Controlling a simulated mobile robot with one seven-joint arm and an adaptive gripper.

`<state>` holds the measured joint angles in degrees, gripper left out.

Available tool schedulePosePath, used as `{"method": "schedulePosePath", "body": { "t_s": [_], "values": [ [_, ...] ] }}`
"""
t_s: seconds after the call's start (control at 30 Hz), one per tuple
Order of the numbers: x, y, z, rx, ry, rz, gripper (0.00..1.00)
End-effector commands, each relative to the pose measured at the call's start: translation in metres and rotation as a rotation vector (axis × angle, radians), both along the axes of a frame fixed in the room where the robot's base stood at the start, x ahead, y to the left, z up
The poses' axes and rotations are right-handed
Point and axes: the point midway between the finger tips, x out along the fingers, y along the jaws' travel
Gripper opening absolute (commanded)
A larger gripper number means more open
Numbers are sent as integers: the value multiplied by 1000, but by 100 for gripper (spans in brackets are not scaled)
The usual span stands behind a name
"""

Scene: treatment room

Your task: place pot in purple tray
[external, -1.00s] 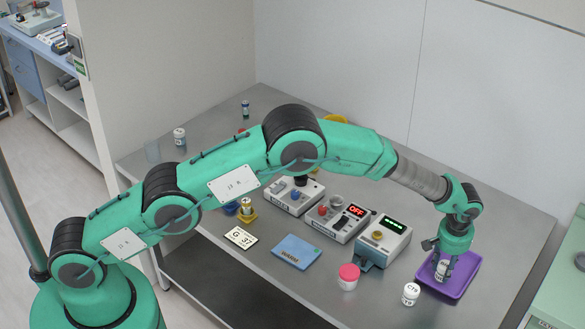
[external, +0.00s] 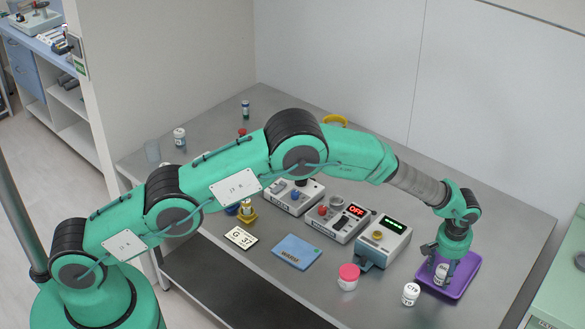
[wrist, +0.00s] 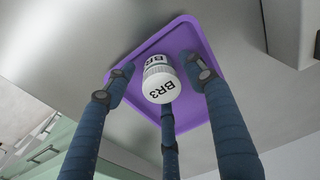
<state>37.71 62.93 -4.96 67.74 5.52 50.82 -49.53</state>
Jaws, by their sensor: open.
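A small white pot (wrist: 158,82) marked BR3 stands in the purple tray (wrist: 182,38) in the wrist view. In the external view the purple tray (external: 466,272) lies at the right of the table, with the white pot (external: 441,274) inside it, partly hidden by my fingers. My gripper (external: 441,263) points down over the tray. In the wrist view its dark fingers (wrist: 160,95) are spread around the pot, with gaps at both sides. Whether the third finger touches the pot I cannot tell.
A white bottle (external: 411,294) and a pink-lidded jar (external: 348,277) stand left of the tray. A device with a green display (external: 384,242) and one reading OFF (external: 340,218) stand behind them. The table behind the tray is clear.

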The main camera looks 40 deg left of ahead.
Motion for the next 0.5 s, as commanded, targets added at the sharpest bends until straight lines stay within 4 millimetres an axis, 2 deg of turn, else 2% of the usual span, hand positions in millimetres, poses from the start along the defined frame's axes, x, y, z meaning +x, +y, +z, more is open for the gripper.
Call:
{"method": "schedulePosePath", "body": {
  "t_s": [0.27,0.5],
  "values": [
    [0,-1,12,-1,-1,0,54],
    [-3,-1,43,-1,-1,0,54]
  ]
}}
